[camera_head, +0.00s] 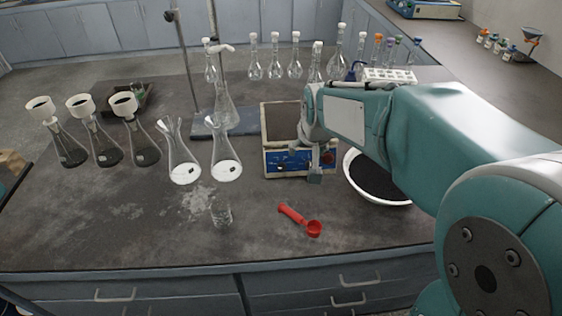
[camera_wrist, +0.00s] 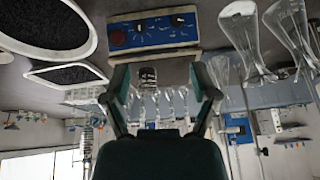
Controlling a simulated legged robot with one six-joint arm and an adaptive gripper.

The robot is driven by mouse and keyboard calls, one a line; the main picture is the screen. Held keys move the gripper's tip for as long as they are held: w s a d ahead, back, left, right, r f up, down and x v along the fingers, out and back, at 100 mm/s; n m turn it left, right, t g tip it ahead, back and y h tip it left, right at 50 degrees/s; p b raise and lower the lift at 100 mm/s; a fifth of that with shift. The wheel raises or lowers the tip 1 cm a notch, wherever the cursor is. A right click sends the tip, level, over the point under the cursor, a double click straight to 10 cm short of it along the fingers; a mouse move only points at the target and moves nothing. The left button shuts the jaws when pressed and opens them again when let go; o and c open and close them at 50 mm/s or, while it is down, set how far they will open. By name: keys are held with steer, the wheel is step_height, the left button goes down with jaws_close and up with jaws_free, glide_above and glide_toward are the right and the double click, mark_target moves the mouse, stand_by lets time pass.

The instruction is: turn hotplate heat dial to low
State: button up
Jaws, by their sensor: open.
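The hotplate (camera_head: 270,170) is a cream box with a dark top and a blue front panel, at the middle of the bench. My gripper (camera_head: 315,178) is in front of the panel's right part in the head view. In the wrist view my gripper (camera_wrist: 160,78) has its two fingers spread apart with nothing between them, apart from the panel.
A white bowl of dark grains (camera_head: 352,178) stands right of the hotplate. A red scoop (camera_head: 298,218) lies in front, and a small glass beaker (camera_head: 221,212) stands front left. Conical flasks (camera_head: 226,165) stand to the left. The front of the bench is mostly clear.

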glide_toward(282, 167)
steer(key=x, duration=1)
jaws_close()
